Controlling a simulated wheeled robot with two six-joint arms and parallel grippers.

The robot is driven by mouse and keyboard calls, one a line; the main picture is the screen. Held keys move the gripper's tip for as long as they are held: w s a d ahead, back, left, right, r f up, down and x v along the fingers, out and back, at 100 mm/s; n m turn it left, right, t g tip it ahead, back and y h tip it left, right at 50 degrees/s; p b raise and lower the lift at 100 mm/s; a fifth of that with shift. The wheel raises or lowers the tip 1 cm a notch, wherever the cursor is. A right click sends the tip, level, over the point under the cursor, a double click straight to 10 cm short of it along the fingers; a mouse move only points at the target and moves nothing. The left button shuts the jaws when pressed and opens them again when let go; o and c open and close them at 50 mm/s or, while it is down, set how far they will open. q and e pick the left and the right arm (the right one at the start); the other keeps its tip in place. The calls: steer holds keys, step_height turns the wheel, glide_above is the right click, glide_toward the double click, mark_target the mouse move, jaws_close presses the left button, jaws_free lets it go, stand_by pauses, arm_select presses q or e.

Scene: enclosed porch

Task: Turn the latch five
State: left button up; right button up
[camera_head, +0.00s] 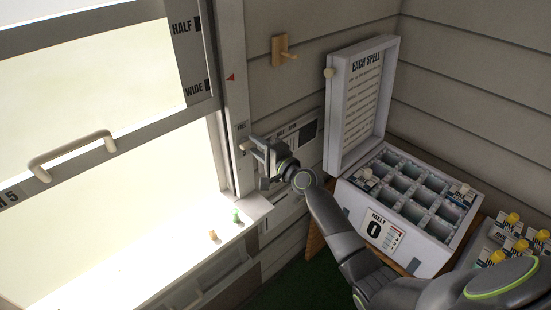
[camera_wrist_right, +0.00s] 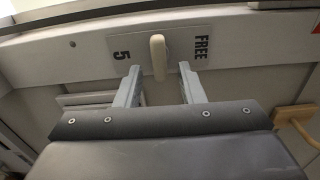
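The latch (camera_wrist_right: 157,57) is a short cream lever on a pale plate (camera_wrist_right: 203,48) between the labels "5" and "FREE". In the head view its end (camera_head: 244,147) shows on the window's right frame post. My right gripper (camera_wrist_right: 159,82) is open, with one finger on each side of the latch in the wrist picture. I cannot tell whether either finger touches it. In the head view the right gripper (camera_head: 258,152) is at the post, and hides part of the plate. My left gripper is not in view.
The window sash (camera_head: 130,138) has a cream handle (camera_head: 72,155). Two small pegs stand on the sill (camera_head: 160,255). A wooden wall peg (camera_head: 285,52) is above the gripper. An open white case (camera_head: 415,250) with compartments stands right, near yellow-capped bottles (camera_head: 513,218).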

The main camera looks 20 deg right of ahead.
steer(key=b+v, duration=0.1)
steer(key=v, duration=1.6)
steer(key=s+d+f+n+g+h+b, duration=0.1)
steer(key=d+f+g+h, duration=0.15)
steer(key=f, duration=0.85)
steer(key=s+d+f+n+g+h+b, duration=0.1)
steer(key=d+f+h, duration=0.15)
steer(key=f, duration=0.85)
steer(key=s+d+f+n+g+h+b, duration=0.1)
steer(key=s+d+f+g, duration=0.1)
steer(key=s+f, duration=0.45)
steer(key=s+d+f+n+g+h, duration=0.1)
steer(key=s+f+n+g, duration=0.15)
steer(key=f, duration=0.75)
steer(key=s+a+f+n+g+b, duration=0.1)
steer(key=s+f+n+g, duration=0.1)
steer(key=s+f, duration=0.5)
steer(key=s+a+f+n+g, duration=0.2)
steer(key=s+f, duration=0.5)
steer(key=s, duration=0.8)
steer(key=s+a+f+n+g+b, duration=0.1)
steer(key=s+a+f+n+g, duration=0.1)
steer(key=s+f, duration=0.6)
steer(key=s+n+g, duration=0.1)
steer(key=s+n, duration=0.1)
steer(key=s, duration=0.2)
steer(key=shift+g+b, duration=0.35)
steer(key=shift+g, duration=0.05)
